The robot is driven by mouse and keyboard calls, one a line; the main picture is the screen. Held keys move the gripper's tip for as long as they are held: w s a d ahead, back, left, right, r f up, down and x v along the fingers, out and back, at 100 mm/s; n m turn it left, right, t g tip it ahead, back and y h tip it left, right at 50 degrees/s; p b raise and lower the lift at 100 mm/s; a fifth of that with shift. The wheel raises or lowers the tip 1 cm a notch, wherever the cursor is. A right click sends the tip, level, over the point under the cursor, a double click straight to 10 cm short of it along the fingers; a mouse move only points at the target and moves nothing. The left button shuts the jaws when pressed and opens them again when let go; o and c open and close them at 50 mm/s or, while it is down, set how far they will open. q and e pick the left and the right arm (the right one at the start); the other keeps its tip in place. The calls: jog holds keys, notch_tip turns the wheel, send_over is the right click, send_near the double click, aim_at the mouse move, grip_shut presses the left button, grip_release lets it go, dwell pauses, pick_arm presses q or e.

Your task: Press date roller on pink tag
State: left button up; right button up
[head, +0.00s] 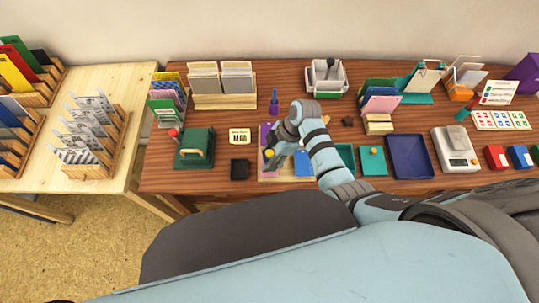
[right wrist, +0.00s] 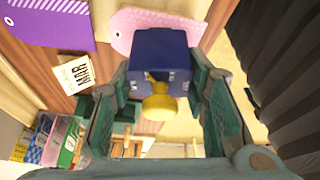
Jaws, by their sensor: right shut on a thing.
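My right gripper (head: 272,157) reaches down over the tag board in the head view. In the right wrist view, my right gripper (right wrist: 161,84) is shut on the date roller (right wrist: 160,55), a dark blue block with a yellow knob. The pink tag (right wrist: 128,27) shows right beside and behind the block, which covers part of it. I cannot tell whether the block touches the tag. In the head view, only a little of the pink tag (head: 269,172) shows below the gripper. My left gripper is not in view.
A purple tag (right wrist: 50,22) lies beside the pink one, and a blue tag (head: 303,165) lies to the right on the board. A small black pad (head: 240,170), a white card (head: 240,136) and a green stamp machine (head: 195,148) stand to the left.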

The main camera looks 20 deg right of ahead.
aim_at(269, 153)
jog(key=shift+s, duration=0.1)
dwell(0.5)
notch_tip(269, 153, up, 3)
jog(key=p, duration=0.3)
jog(key=shift+r, duration=2)
